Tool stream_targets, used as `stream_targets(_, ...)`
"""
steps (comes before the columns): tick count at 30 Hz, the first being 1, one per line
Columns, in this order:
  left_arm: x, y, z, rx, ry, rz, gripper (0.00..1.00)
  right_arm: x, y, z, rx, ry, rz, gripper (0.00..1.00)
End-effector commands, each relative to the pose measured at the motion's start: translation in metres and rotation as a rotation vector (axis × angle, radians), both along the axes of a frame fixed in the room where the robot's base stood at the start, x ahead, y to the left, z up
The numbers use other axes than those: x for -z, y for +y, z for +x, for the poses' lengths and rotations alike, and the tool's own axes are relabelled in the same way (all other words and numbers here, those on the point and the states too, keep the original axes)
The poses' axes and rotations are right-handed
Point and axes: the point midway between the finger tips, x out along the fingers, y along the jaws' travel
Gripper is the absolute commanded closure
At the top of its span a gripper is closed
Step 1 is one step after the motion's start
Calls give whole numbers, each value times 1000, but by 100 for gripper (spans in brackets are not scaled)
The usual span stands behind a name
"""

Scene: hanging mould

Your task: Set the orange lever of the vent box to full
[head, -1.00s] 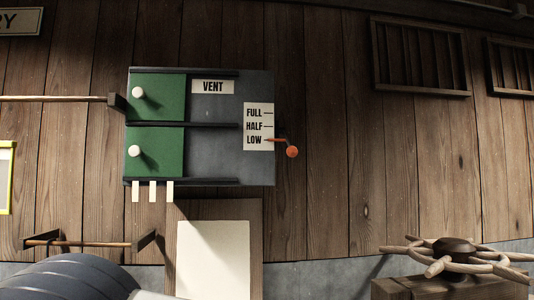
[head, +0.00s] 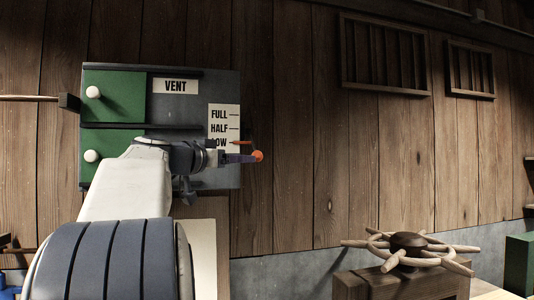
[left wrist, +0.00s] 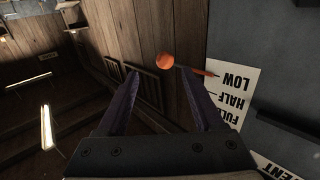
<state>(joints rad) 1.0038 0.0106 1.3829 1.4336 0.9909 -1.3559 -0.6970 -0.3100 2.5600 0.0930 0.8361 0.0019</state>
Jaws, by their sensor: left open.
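The grey vent box (head: 220,88) hangs on the plank wall, with a FULL, HALF, LOW label (head: 222,112) at its right side. The orange lever (head: 258,157) sticks out to the right of the box, its pointer by LOW. Its round knob (left wrist: 165,60) shows in the left wrist view, just beyond the fingertips and between their lines. My left gripper (head: 245,158) is at the knob in the head view, its arm covering the box's lower part. In the left wrist view the left gripper (left wrist: 157,75) is open with nothing between its fingers. My right gripper is not in view.
Two green doors (head: 115,96) with white knobs are on the box's left. A spoked wooden handwheel (head: 408,246) stands on a wooden block at the lower right. Slatted wall vents (head: 385,58) are at the upper right. The wall right of the lever is clear.

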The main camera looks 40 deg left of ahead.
Motion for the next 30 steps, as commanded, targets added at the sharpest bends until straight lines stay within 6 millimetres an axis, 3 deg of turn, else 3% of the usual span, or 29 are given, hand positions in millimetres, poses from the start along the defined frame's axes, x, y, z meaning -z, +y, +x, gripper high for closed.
stream_targets(5, -11, 7, 9, -12, -18, 15, 31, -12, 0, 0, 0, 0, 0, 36)
stream_targets(18, -11, 10, 85, -13, -15, 13, 31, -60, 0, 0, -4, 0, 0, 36)
stream_targets(24, -7, 11, 99, -15, -16, 14, 31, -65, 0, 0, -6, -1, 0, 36)
stream_targets(30, -6, 11, 100, -15, -16, 15, 31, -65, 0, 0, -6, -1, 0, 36)
